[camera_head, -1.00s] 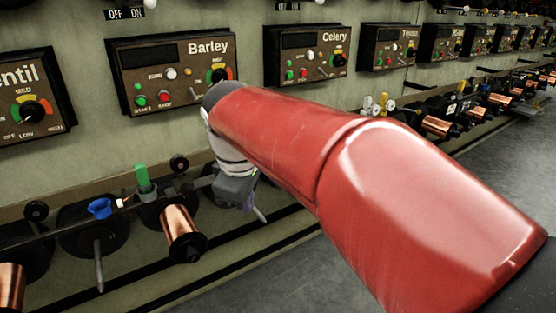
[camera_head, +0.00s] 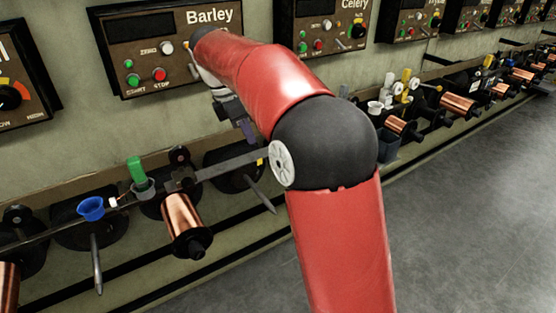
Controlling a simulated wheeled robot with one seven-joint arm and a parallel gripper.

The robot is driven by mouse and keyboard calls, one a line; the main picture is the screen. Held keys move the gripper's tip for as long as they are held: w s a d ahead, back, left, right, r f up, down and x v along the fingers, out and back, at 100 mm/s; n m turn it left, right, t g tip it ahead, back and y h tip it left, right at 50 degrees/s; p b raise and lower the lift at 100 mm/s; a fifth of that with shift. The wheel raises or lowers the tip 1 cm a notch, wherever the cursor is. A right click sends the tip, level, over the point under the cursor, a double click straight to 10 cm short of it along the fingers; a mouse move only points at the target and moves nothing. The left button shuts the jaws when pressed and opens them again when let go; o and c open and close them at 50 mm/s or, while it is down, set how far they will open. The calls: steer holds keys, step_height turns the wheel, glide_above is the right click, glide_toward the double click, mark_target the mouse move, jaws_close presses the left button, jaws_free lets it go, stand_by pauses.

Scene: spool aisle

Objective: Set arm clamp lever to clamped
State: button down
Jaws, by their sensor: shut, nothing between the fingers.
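My gripper (camera_head: 246,130) shows small and partly hidden beyond my red arm, below the Barley panel. Its fingers point down, shut and empty. A grey bar (camera_head: 226,166) with a yellow mark near its right end runs below the gripper, which looks apart from it. A thin grey rod (camera_head: 262,197) slants down from a black disc (camera_head: 232,171) under the bar. I cannot tell which part is the arm clamp lever or how it is set; my arm may cover part of it.
The Barley panel (camera_head: 131,50) is on the wall above. A copper spool (camera_head: 182,217), a green piece (camera_head: 137,170) and a blue cup (camera_head: 91,208) are left of my gripper. More spools (camera_head: 458,104) line the wall at right. The grey floor (camera_head: 460,210) is clear.

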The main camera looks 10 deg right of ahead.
steer(key=shift+f, duration=0.1)
steer(key=d+f+b, duration=0.2)
steer(key=d+f, duration=0.5)
steer(key=f, duration=0.3)
steer(key=shift+w, duration=0.25)
steer(key=shift+d, duration=0.1)
